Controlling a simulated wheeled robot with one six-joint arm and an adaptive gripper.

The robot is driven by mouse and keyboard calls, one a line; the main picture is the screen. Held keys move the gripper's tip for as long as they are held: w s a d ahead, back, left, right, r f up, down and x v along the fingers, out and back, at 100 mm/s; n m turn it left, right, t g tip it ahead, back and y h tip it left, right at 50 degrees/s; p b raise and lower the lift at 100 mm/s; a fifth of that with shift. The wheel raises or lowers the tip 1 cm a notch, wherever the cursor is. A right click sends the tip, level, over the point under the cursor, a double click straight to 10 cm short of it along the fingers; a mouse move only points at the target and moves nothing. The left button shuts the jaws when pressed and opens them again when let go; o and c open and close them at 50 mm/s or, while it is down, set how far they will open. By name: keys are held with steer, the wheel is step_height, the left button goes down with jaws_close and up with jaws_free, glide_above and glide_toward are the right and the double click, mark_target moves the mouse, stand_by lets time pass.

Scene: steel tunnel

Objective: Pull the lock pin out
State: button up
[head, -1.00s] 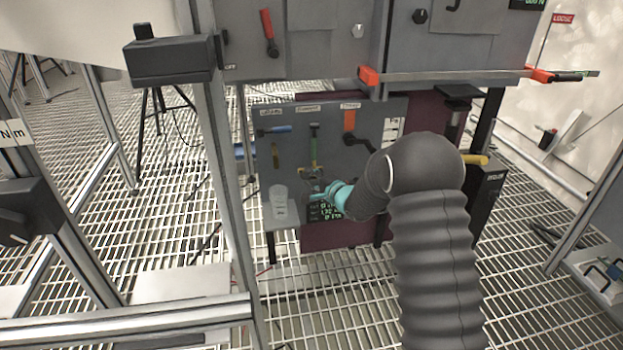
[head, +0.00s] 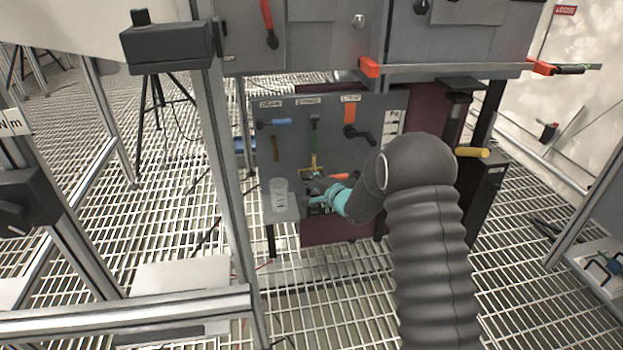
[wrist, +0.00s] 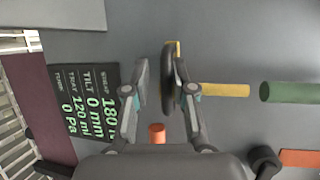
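My gripper (wrist: 160,92) is open in front of the grey panel (wrist: 225,50), its two fingers apart. A dark rounded piece (wrist: 168,78) lies between the fingers, close to the right finger, in front of a yellow bar (wrist: 225,90). I cannot tell whether it touches the finger, or for sure whether it is the lock pin. A short orange cylinder (wrist: 157,132) shows below, between the finger bases. In the head view my gripper (head: 314,194) is at the panel's lower part, small and partly merged with dark parts, below the yellow piece (head: 314,163).
A green rod (wrist: 290,92) is in line with the yellow bar. A lit display (wrist: 85,103) is left of the fingers. In the head view, a clear cup (head: 279,193) stands left of my gripper and a black knob (head: 357,131) is up right. A metal post (head: 222,150) stands left.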

steer(key=shift+o, duration=0.2)
steer(key=shift+s+d+r, duration=0.1)
steer(key=shift+s+d, duration=0.05)
steer(key=shift+d, duration=0.05)
steer(key=v, duration=1.1)
steer(key=shift+s, duration=0.3)
steer(key=shift+d, duration=0.1)
